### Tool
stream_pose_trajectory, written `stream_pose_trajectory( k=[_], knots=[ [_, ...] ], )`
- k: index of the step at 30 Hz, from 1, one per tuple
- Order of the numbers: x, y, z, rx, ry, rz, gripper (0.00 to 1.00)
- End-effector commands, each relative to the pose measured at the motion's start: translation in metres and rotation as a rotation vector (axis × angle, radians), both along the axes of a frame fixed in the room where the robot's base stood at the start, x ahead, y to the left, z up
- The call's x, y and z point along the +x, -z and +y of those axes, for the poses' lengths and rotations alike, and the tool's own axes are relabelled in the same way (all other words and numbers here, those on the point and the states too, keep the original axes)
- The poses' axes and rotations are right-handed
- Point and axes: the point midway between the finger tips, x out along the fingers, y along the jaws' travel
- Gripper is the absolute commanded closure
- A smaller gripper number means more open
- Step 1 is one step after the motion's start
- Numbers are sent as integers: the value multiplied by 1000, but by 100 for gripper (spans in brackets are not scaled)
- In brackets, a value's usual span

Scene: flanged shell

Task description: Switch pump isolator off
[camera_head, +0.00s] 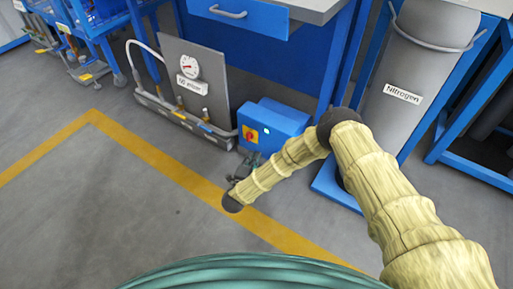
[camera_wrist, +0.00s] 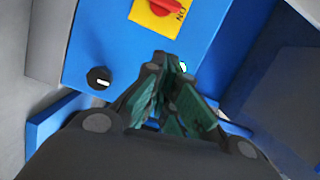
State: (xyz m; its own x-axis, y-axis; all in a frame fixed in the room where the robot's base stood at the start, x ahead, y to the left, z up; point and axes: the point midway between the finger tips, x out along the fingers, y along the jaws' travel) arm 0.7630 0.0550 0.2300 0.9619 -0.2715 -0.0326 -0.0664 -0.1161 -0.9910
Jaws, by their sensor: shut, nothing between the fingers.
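The pump isolator is a red rotary switch on a yellow plate (camera_head: 250,134), on the front of a low blue box (camera_head: 283,123). In the wrist view the red handle (camera_wrist: 168,5) is cut off by the top edge, with the letters "ON" upside down beside it on the yellow plate (camera_wrist: 148,17). The handle's full angle cannot be seen. My gripper (camera_wrist: 165,62) is shut and empty, in front of the blue panel below the yellow plate in the picture. A gap shows between its tips and the handle. In the head view my gripper (camera_head: 248,160) is small and partly hidden by my arm.
A black knob (camera_wrist: 99,79) is left of my fingers, and a lit green lamp (camera_wrist: 183,66) is just right of the tips. A grey gauge panel (camera_head: 192,85) stands left of the box; a nitrogen cylinder (camera_head: 415,75) stands right. The floor in front is clear.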

Motion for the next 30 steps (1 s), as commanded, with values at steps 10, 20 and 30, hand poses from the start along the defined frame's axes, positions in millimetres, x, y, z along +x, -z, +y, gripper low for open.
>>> stream_pose_trajectory(
  k=[10,20,30],
  knots=[
    [-12,0,3,-1,0,0,100],
    [-14,4,5,15,-3,-8,100],
    [-22,15,4,103,-3,-59,100]
  ],
)
